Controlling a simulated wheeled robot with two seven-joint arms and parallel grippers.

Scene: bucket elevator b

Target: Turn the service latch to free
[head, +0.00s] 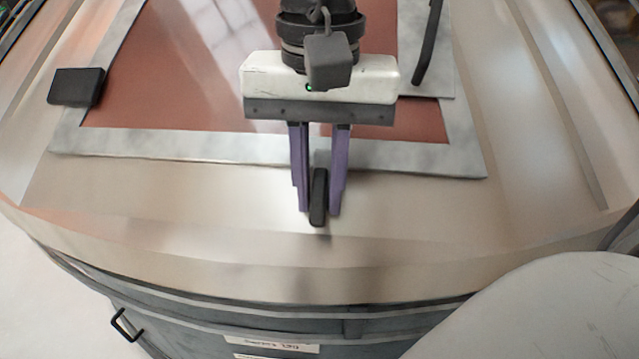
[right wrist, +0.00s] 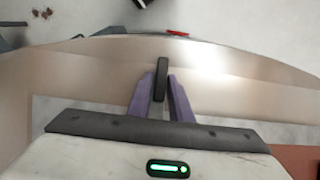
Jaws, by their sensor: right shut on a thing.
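The service latch appears to be the small black bar (head: 318,196) on the metal surface below the framed reddish panel. In the head view it runs nearly straight up and down, tilted very slightly. My right gripper (head: 319,207) comes down from the top, and its two purple fingers are closed around the bar, one on each side. In the right wrist view the bar (right wrist: 161,80) stands between the fingertips (right wrist: 161,92) and sticks out beyond them. The bar's base is hard to make out. My left gripper does not show.
A pale frame (head: 250,150) surrounds the reddish panel (head: 190,70). A black block (head: 77,86) sits on its left edge, and a black handle (head: 429,42) is at upper right. A labelled grey drum side (head: 270,335) with a small black handle (head: 125,324) lies below. The metal around the bar is clear.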

